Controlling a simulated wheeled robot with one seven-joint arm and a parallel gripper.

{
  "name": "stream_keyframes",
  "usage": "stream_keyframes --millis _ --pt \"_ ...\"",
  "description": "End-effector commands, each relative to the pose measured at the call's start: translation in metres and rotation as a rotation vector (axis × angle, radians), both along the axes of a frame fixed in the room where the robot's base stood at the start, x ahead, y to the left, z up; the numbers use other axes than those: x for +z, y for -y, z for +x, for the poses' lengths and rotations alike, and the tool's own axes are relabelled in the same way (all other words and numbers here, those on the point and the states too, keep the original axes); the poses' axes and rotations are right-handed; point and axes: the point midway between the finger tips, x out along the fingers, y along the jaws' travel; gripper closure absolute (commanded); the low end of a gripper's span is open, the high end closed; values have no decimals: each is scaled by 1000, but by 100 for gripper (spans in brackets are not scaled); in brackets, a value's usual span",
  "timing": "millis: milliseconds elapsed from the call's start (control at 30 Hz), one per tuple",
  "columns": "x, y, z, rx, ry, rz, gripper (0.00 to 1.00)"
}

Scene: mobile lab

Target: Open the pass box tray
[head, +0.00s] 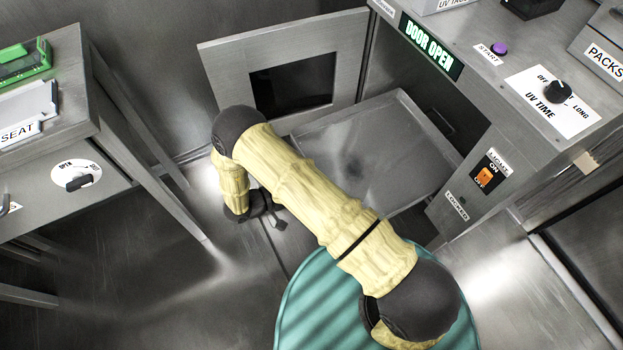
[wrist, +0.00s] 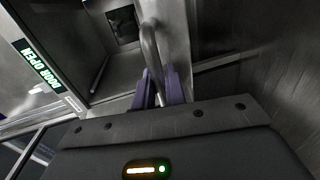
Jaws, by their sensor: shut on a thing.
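The pass box tray (head: 375,140) is a shallow grey metal tray with raised rims. In the head view it lies in front of the pass box opening, partly hidden by my arm. The pass box door (head: 345,60), with a dark window, stands open behind it. My gripper (head: 277,222) is low, near the tray's front left side. In the wrist view, its purple fingertips (wrist: 158,88) are closed around a metal bar handle (wrist: 149,48). The handle runs up along a pale metal panel. Where the handle joins the tray or door is not clear.
The pass box housing carries a lit DOOR OPEN sign (head: 431,46), a purple start button (head: 500,48), a UV dial (head: 557,92) and an orange light switch (head: 484,176). A metal bench (head: 75,130) stands left. Metal floor (head: 150,260) is clear between.

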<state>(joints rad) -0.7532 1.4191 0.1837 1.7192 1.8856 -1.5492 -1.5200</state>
Motion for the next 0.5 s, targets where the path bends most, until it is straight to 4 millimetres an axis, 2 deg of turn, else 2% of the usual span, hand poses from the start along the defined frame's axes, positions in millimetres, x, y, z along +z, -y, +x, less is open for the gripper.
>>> stream_keyframes --millis 300,333,400,500 --pt "-1 0 -1 -1 -3 1 100" --pt "-1 0 -1 -1 -2 1 84" --pt "-1 0 -1 -1 -2 1 70" --pt "-1 0 0 0 -1 0 68"
